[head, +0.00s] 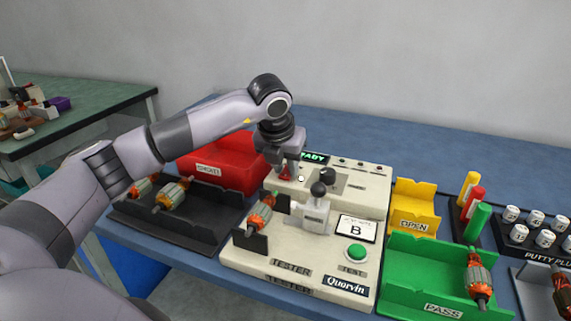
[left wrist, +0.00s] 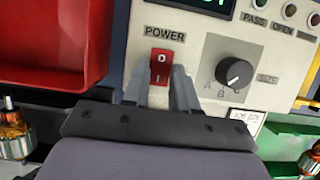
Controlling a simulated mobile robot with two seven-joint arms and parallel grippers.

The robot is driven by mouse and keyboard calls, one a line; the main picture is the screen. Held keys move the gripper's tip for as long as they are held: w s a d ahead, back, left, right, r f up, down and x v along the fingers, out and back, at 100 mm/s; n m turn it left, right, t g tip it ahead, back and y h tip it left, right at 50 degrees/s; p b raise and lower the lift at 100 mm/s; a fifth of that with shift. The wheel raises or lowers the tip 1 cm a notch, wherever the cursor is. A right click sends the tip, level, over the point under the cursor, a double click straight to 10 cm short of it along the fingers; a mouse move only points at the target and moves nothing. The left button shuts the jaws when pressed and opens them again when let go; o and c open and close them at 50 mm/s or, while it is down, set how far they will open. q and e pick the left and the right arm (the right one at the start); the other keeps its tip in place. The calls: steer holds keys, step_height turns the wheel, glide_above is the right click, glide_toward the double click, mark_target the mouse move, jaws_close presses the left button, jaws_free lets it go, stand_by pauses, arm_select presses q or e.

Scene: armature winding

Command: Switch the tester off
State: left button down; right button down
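The tester (head: 255,262) is a cream bench unit with a raised back panel. Its red POWER rocker switch (left wrist: 160,68) shows in the left wrist view, marked O at the top and I at the bottom. I cannot tell which end is pressed in. The tester's display (head: 315,158) is lit with green letters, partly hidden by my arm. My left gripper (head: 287,174) is at the switch, pointing down at the panel. In the left wrist view its two fingers (left wrist: 162,95) are apart, with the switch just beyond the gap between them. My right gripper is not in view.
A dark selector knob (left wrist: 235,73) sits right of the switch. A red bin (head: 235,165) stands left of the tester, a green PASS tray (head: 400,285) and yellow OPEN bin (head: 414,205) to its right. An armature (head: 262,212) rests on the tester's front part.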

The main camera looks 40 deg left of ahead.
arm_select(q)
steer(key=g+p, duration=0.1)
steer(key=p, duration=0.1)
steer(key=shift+w+r+p, duration=0.15)
steer(key=shift+r+p, duration=0.15)
steer(key=shift+r, duration=0.1)
steer(key=shift+w+g+p, duration=0.15)
steer(key=shift+g+p, duration=0.25)
steer(key=shift+p, duration=0.4)
steer(key=shift+w+a+f+g+h+p, duration=0.1)
steer(key=shift+f+g+h+p, duration=0.15)
steer(key=shift+g+p, duration=0.2)
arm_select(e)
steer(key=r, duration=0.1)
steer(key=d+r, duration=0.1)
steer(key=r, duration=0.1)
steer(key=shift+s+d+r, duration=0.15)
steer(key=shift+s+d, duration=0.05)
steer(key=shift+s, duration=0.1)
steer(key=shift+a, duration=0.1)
arm_select(q)
steer(key=c, duration=0.9)
jaws_free()
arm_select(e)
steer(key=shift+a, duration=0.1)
arm_select(q)
steer(key=shift+r, duration=0.1)
